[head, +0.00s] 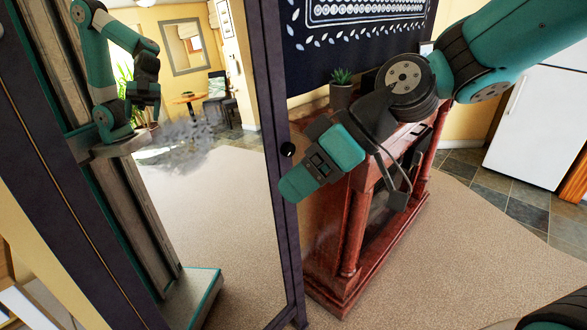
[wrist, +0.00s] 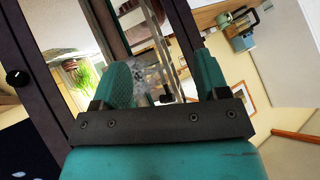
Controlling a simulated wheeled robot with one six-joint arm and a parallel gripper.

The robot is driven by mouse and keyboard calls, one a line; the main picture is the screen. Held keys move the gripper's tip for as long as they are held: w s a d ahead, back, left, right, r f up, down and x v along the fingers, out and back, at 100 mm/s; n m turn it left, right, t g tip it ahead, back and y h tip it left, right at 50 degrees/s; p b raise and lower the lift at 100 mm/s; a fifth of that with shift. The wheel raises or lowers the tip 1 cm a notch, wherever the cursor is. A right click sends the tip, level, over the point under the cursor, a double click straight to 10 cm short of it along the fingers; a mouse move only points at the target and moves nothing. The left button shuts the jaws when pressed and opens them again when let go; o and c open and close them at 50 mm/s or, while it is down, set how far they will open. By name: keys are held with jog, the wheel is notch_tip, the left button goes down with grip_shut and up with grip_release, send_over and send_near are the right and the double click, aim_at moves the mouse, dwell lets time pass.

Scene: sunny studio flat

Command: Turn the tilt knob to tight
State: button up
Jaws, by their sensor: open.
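The tilt knob is a small round black knob (head: 287,149) on the right upright of a tall mirror's dark frame (head: 268,120). The knob also shows at the left edge of the wrist view (wrist: 17,78), outside the fingers. Its setting cannot be read. My gripper (head: 297,183) is in front of the frame, just below the knob in the head view. In the wrist view my gripper (wrist: 165,72) has its two teal fingers apart, with nothing held and mirror glass behind the gap. The far finger is mostly hidden in the head view.
The mirror glass (head: 225,200) reflects my arm and column and has a cloudy grey smudge (head: 185,143). A red-brown wooden fireplace (head: 345,225) with a potted plant (head: 341,90) stands behind the frame. A white cabinet or fridge (head: 535,130) is at right. Carpet (head: 450,250) is clear.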

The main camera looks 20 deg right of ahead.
jog(key=w+d+f+t+y+b, duration=0.3)
jog(key=w+d+f+t+b, duration=0.15)
jog(key=w+f, duration=0.55)
jog(key=w+d+f+m+t+h+b, duration=0.1)
jog(key=w+d+f+t+b, duration=0.25)
jog(key=w+d, duration=0.3)
jog(key=w+d+f+m+t+b, duration=0.1)
jog(key=w+d+f+t+b, duration=0.3)
jog(key=d, duration=0.4)
jog(key=p, duration=1.2)
send_near(292, 151)
jog(key=shift+t, duration=0.3)
jog(key=p+x, duration=0.5)
jog(key=x, duration=0.4)
jog(key=shift+a+f+p, duration=0.1)
jog(key=shift+a+p, duration=0.1)
jog(key=shift+p, duration=0.2)
jog(key=c, duration=0.9)
